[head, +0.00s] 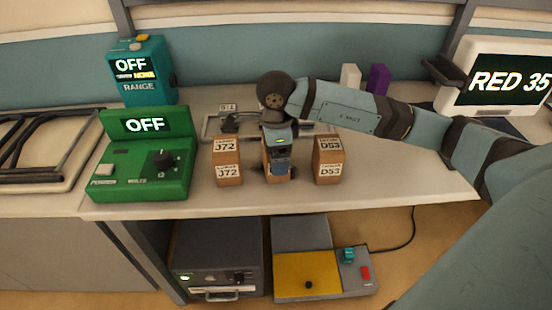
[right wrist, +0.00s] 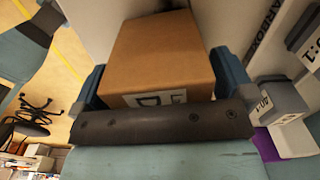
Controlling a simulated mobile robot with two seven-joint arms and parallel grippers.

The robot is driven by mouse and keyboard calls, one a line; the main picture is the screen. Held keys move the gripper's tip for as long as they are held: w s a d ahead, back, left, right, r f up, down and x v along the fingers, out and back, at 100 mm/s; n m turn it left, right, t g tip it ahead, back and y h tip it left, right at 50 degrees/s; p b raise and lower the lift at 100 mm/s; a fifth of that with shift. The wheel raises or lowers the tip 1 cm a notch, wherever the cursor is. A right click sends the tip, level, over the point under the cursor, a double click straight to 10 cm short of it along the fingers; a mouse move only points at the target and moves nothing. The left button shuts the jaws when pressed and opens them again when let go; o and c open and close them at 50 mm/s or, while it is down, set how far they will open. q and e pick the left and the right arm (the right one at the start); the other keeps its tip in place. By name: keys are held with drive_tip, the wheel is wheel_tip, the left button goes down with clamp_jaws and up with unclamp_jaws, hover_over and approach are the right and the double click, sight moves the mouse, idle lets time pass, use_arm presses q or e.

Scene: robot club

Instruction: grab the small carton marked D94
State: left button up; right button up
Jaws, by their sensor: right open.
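A small brown carton (right wrist: 160,55) stands between the spread fingers of my right gripper (right wrist: 160,80) in the right wrist view. Only part of its white label shows there, with a letter like D; the rest is hidden by the gripper body. In the head view my right gripper (head: 279,168) points down over this middle carton and covers most of it. The J72 carton (head: 227,161) stands to its left and the D53 carton (head: 328,160) to its right, with gaps between. My right gripper is open around the middle carton. My left gripper is out of view.
A green box (head: 140,170) reading OFF and a teal RANGE device (head: 142,72) stand on the left. A white block (head: 350,77) and a purple block (head: 377,79) stand behind my right arm. A monitor (head: 505,75) reads RED 35. The table's front edge (head: 400,204) is close to the cartons.

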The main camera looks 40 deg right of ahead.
drive_tip(key=c, duration=0.9)
